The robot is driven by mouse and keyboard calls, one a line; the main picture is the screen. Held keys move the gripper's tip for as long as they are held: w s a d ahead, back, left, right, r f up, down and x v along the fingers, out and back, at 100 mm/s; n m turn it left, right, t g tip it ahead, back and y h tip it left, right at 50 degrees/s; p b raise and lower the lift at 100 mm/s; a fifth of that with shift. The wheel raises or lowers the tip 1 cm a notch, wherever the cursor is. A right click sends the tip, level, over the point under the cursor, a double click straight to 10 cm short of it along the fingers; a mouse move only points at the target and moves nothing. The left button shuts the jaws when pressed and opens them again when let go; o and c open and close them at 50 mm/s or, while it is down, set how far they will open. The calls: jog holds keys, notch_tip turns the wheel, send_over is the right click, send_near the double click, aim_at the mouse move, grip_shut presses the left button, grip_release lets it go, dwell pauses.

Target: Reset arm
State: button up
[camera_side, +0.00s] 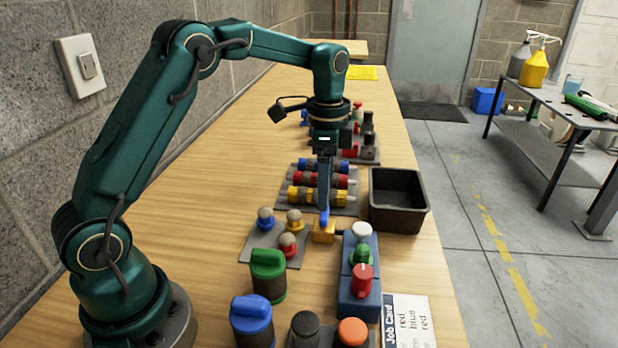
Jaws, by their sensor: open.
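My gripper (323,218) points straight down over the middle of the bench. Its slim blue-grey fingers are seen edge-on, so the gap between them is hidden. The jaws are open. The tips are right above or at a small yellow-brown block (323,237); I cannot tell whether they touch it. Left of it, a grey pad (257,240) bears blue, yellow and red pieces with tan round tops. To the right, a blue block (357,300) carries a white, a green and a red knob.
A black bin (398,223) stands at the bench's right edge. Behind the gripper, a rack (345,208) holds blue, red and yellow cylinders. In front are a green-capped jar (268,265), a blue-capped jar (251,315) and a job card (410,310) reading red, blue, red.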

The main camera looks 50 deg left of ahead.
aim_at(325, 219)
jog(key=shift+r, duration=0.25)
jog(key=shift+r, duration=0.2)
jog(key=s+d+r+n+t, duration=0.1)
jog(key=s+d+r+t, duration=0.3)
jog(key=s+r, duration=0.55)
jog(key=s+d+f+n+t, duration=0.1)
jog(key=s+f+n, duration=0.3)
jog(key=s+n, duration=0.4)
jog(key=shift+s+d+t, duration=0.2)
jog(key=shift+s+t, duration=0.1)
jog(key=shift+s, duration=0.4)
jog(key=shift+f, duration=0.1)
